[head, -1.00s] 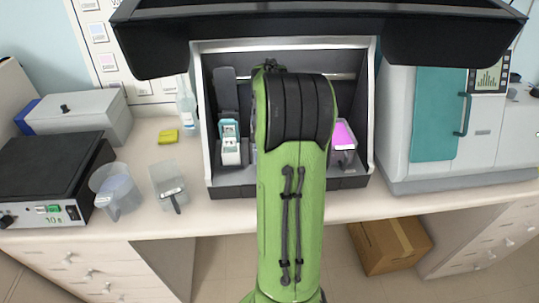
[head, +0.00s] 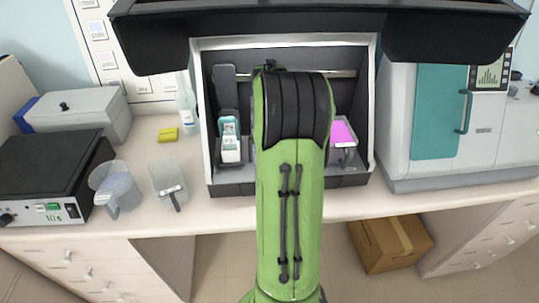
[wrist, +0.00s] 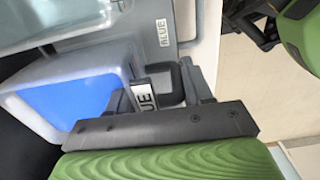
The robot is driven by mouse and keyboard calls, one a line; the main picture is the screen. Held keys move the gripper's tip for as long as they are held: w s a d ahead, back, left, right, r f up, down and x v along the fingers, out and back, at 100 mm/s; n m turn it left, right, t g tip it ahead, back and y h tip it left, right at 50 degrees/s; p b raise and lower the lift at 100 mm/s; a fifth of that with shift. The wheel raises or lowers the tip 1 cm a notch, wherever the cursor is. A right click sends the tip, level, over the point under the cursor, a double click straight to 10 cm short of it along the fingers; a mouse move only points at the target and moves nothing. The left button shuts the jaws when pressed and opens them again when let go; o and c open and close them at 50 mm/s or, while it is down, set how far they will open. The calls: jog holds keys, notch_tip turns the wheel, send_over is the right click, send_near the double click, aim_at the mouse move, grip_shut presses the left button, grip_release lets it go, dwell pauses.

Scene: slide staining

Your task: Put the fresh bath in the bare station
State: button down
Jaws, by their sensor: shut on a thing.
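In the wrist view my gripper (wrist: 165,92) is shut on the handle of a clear bath (wrist: 35,75) holding blue liquid (wrist: 80,98). A label on the handle side is partly covered and reads "UE". A grey station edge (wrist: 187,18) with a "BLUE" label (wrist: 163,32) lies just beyond the bath. I cannot tell whether the bath rests in the station or hangs above it. In the head view my arm hides the gripper, the held bath and the middle of the stainer (head: 207,120).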

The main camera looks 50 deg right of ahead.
jog(key=shift+f+b, duration=0.6)
jog(key=shift+f, duration=0.2)
jog(key=shift+c, duration=1.9)
grip_release()
notch_tip(320, 180, up, 16)
jog(key=p, duration=0.4)
jog(key=shift+f, duration=0.15)
